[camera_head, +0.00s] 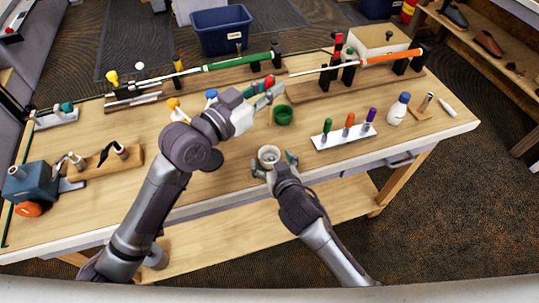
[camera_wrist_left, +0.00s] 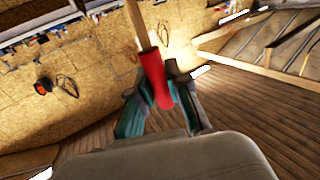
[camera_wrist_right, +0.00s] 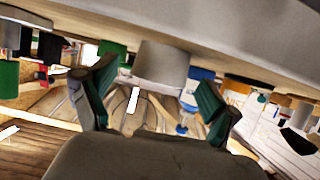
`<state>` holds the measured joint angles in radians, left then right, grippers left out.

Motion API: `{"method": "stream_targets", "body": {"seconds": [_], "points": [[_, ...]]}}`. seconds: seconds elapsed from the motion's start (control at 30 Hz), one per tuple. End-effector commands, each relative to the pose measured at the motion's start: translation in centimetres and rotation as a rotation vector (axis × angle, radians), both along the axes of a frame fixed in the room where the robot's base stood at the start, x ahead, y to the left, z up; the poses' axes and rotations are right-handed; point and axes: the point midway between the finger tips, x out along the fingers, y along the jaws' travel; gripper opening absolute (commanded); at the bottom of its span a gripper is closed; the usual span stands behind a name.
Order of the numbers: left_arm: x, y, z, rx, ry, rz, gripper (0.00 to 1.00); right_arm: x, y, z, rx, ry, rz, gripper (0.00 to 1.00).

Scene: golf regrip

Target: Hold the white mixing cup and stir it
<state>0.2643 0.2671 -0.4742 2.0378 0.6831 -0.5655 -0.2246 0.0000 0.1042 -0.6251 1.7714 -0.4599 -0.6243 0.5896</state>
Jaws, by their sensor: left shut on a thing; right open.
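The white mixing cup (camera_head: 268,153) stands upright on the workbench near its front edge. My right gripper (camera_head: 272,165) is open, with one finger on either side of the cup. In the right wrist view the cup (camera_wrist_right: 160,65) shows as a pale grey cylinder between the spread fingers (camera_wrist_right: 155,100); I cannot tell whether they touch it. My left gripper (camera_head: 268,90) is shut on the red handle (camera_wrist_left: 154,75) of a wooden stir stick (camera_wrist_left: 136,22). It is raised above the bench, behind the cup and apart from it.
A green cup (camera_head: 283,116) stands just behind the white cup. A white rack (camera_head: 345,136) with green, orange and purple-topped items and a white bottle (camera_head: 398,109) are to the right. Golf clubs with green (camera_head: 237,61) and orange (camera_head: 390,57) grips lie in holders at the back.

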Motion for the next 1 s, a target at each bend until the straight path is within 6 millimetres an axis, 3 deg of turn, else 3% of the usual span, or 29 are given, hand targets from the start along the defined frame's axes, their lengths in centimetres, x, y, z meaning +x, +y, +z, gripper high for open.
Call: {"method": "stream_targets", "body": {"seconds": [0.2, 0.57, 0.93, 1.0], "points": [[0.0, 0.0, 0.0, 0.000, 0.000, 0.000, 0.00, 1.9, 0.6, -0.9, -0.001, 0.000, 0.000, 0.89], [0.0, 0.0, 0.0, 0.000, 0.000, 0.000, 0.00, 2.2, 0.7, -1.0, 0.000, 0.000, 0.000, 0.87], [0.0, 0.0, 0.0, 0.000, 0.000, 0.000, 0.00, 2.2, 0.7, -1.0, 0.000, 0.001, 0.000, 0.25], [0.0, 0.0, 0.0, 0.000, 0.000, 0.000, 0.00, 2.2, 0.7, -1.0, 0.000, 0.001, 0.000, 0.25]]}}
